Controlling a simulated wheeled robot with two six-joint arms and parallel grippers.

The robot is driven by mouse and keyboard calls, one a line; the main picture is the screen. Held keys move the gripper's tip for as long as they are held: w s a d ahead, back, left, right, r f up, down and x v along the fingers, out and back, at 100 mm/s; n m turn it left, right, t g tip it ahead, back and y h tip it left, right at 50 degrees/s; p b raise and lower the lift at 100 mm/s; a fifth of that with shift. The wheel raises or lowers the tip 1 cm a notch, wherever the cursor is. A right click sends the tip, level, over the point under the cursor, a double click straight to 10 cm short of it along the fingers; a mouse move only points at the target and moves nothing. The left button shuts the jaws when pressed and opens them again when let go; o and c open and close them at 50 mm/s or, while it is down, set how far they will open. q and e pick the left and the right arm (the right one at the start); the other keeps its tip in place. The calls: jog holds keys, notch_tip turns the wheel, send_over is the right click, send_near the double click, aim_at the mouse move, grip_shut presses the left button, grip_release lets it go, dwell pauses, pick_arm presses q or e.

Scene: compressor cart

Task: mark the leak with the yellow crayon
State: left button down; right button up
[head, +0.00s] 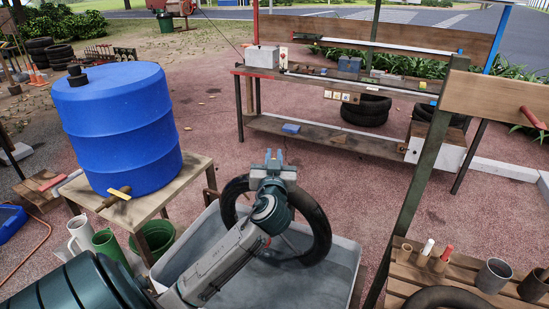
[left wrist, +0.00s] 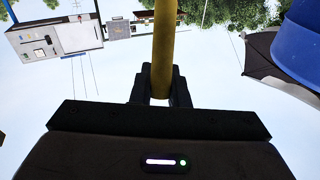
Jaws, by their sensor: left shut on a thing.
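My left gripper (head: 274,160) is shut on the yellow crayon (left wrist: 163,45). In the left wrist view the crayon rises from between the fingers. In the head view only a small bit of it shows between the fingertips. A black tyre or tube (head: 319,225) stands upright in a grey tub (head: 345,262). My left gripper and forearm are in front of it and hide part of its ring. I cannot make out a leak mark or bubbles on it. My right gripper is not in view.
A blue barrel (head: 120,130) stands on a wooden stand (head: 190,170) at left. A workbench (head: 350,147) is behind. At right, a slatted shelf holds white (head: 428,247) and red (head: 447,253) crayons in holders and a grey cup (head: 494,274). Paving between tub and bench is clear.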

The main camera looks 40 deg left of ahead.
pick_arm(q)
jog(key=shift+s+d, duration=0.15)
jog(key=shift+s, duration=0.4)
jog(key=shift+s+d+b, duration=0.1)
jog(key=shift+s+b, duration=0.1)
jog(key=shift+b, duration=0.15)
dwell(0.3)
jog(key=shift+r+p, duration=2.7)
jog(key=shift+r, duration=0.85)
